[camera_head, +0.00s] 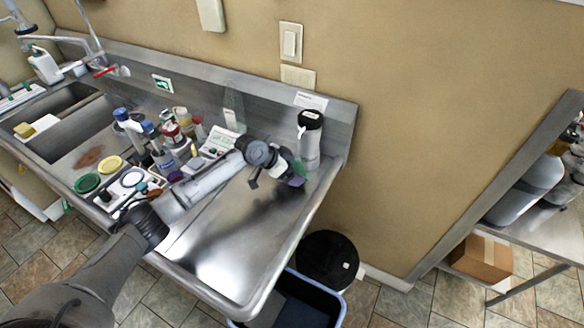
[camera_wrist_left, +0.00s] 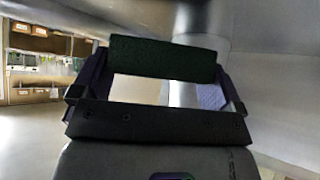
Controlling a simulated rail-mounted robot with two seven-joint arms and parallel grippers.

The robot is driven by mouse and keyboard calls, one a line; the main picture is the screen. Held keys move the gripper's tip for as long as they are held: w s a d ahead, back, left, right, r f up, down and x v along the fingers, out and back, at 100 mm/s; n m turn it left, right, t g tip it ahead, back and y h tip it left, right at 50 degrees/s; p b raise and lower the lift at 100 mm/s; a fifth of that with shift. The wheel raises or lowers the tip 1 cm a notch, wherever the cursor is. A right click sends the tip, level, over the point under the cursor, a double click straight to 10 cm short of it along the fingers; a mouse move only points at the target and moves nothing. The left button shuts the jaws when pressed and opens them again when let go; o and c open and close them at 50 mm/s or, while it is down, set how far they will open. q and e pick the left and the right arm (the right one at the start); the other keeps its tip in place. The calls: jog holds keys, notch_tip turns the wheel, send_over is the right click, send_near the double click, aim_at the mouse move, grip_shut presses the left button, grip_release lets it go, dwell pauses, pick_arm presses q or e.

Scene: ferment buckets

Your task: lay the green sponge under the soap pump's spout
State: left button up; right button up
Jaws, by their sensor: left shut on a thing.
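My left gripper (camera_head: 292,173) is shut on the green sponge (camera_head: 299,168), at the right end of the steel counter. The sponge is mostly hidden behind the gripper in the head view. In the left wrist view the dark green sponge (camera_wrist_left: 162,60) spans crosswise between the fingers of my left gripper (camera_wrist_left: 158,72). The soap pump (camera_head: 309,146) stands upright just behind the gripper, a silver cylinder with a black top and a small white spout on its left side. I cannot tell whether the sponge touches the counter. My right gripper is not in view.
Several bottles and jars (camera_head: 172,133) crowd the counter left of my arm, with coloured lids (camera_head: 110,163) in front. The steel counter (camera_head: 245,235) is bare in front of the gripper. A sink (camera_head: 60,125) lies at the left. The backsplash (camera_head: 340,125) runs behind the pump.

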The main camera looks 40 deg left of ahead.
pick_arm(q)
jog(key=o, duration=0.6)
jog(key=shift+r, duration=0.1)
jog(key=shift+r, duration=0.3)
jog(key=b+v, duration=0.1)
jog(key=v, duration=1.1)
jog(key=shift+r+b, duration=0.25)
jog(key=shift+b, duration=0.05)
